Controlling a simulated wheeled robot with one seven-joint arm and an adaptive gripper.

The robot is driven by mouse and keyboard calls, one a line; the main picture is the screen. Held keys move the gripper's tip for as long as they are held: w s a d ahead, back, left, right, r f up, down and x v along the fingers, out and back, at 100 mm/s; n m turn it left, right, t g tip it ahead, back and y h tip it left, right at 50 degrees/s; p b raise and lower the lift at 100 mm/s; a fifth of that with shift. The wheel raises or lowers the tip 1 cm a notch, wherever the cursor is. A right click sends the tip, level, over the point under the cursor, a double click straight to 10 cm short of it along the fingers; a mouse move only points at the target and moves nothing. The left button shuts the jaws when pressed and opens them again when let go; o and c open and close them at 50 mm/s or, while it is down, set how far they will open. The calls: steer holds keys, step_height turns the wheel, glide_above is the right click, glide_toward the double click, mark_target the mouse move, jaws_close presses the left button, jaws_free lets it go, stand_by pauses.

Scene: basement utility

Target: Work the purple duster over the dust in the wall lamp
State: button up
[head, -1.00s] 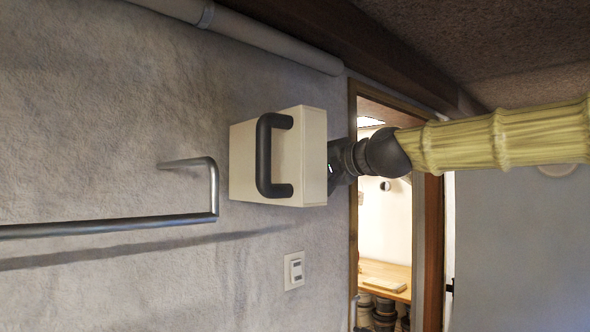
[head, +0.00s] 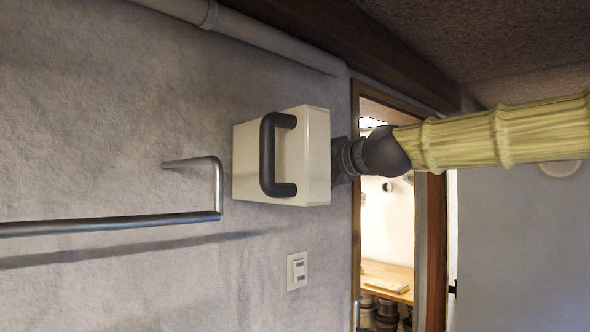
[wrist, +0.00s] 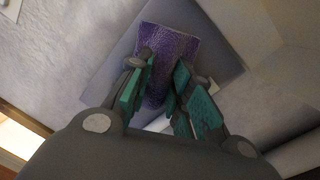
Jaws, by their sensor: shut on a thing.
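In the wrist view my gripper (wrist: 165,66) is shut on the purple duster (wrist: 172,38), with teal pads on either side of it. The duster's far part reaches past the fingertips, in front of a flat grey panel (wrist: 218,62). I cannot tell whether the duster touches that panel. In the head view a cream box (head: 317,155) with a dark handle stands out from the wall and hides my gripper and the duster. I cannot tell whether this box or the grey panel belongs to the wall lamp. No dust can be made out.
A metal rail (head: 110,222) stands out from the wall left of the box. A wall switch plate (head: 297,270) is below it, and a pipe (head: 270,45) runs above. A doorway (head: 385,235) opens to the right, behind my arm.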

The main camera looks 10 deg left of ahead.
steer(key=shift+w+d+r, duration=0.15)
steer(key=shift+w+d, duration=0.35)
steer(key=shift+w, duration=0.3)
steer(key=shift+s+a, duration=0.35)
steer(key=shift+s, duration=0.25)
steer(key=shift+w+d, duration=0.1)
steer(key=shift+w, duration=0.1)
steer(key=w+d+f, duration=0.2)
steer(key=w+d, duration=0.1)
steer(key=w, duration=0.1)
steer(key=shift+w+f+b, duration=0.2)
steer(key=shift+w+b, duration=0.1)
steer(key=shift+b, duration=0.1)
steer(key=shift+w+d, duration=0.1)
stand_by(1.0)
